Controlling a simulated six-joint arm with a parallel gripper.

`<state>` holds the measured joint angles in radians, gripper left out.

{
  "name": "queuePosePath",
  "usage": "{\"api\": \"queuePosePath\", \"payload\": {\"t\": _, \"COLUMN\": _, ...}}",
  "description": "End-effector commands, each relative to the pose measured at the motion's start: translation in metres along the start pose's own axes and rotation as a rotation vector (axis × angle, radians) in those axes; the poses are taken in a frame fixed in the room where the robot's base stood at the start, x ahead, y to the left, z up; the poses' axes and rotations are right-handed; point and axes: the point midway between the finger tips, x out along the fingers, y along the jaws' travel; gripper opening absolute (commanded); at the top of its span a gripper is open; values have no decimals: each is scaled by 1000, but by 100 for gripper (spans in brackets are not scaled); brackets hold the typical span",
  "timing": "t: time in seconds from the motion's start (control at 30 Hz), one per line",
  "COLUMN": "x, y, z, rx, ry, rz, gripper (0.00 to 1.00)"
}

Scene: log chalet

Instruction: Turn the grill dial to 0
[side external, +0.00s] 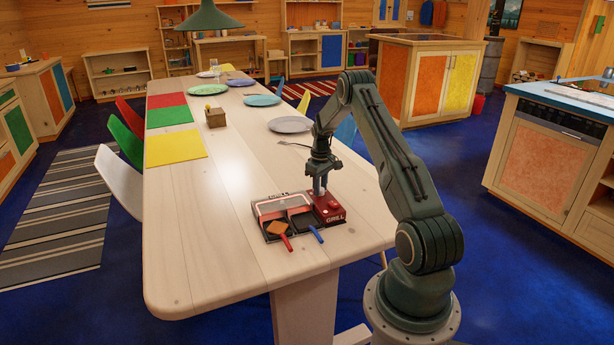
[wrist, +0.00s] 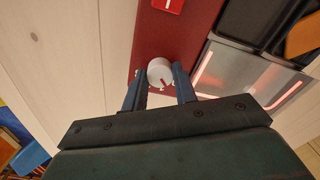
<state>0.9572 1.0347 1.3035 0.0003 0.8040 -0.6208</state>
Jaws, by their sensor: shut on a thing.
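The grill (side external: 272,208) sits on the wooden table with a red control panel (side external: 330,212) at its right end, marked GRILL. In the wrist view, the dial (wrist: 159,71) is a round white knob with a red pointer mark, set on the red panel (wrist: 185,38). My gripper (wrist: 159,80) is shut on the dial, one finger on each side. In the side view, my gripper (side external: 320,188) points straight down onto the panel and hides the dial. The scale around the dial is too small to read.
A pan with a blue handle (side external: 317,234) and one with a red handle (side external: 286,243), holding a brown piece, sit at the grill's front. A red switch (wrist: 168,5) is near the dial. Plates, including a grey one (side external: 290,124), stand farther back. Bare table (side external: 230,185) lies left.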

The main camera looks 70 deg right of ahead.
Motion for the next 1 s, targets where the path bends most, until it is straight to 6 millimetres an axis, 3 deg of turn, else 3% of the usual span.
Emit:
{"api": "queuePosePath", "payload": {"t": 0.4, "x": -1, "y": 0, "z": -1, "rx": -264, "ry": 3, "rz": 2, "gripper": 5}}
{"api": "queuePosePath", "payload": {"t": 0.97, "x": -1, "y": 0, "z": -1, "rx": -311, "ry": 3, "rz": 1, "gripper": 5}}
{"api": "queuePosePath", "payload": {"t": 1.0, "x": -1, "y": 0, "z": -1, "rx": -311, "ry": 3, "rz": 1, "gripper": 32}}
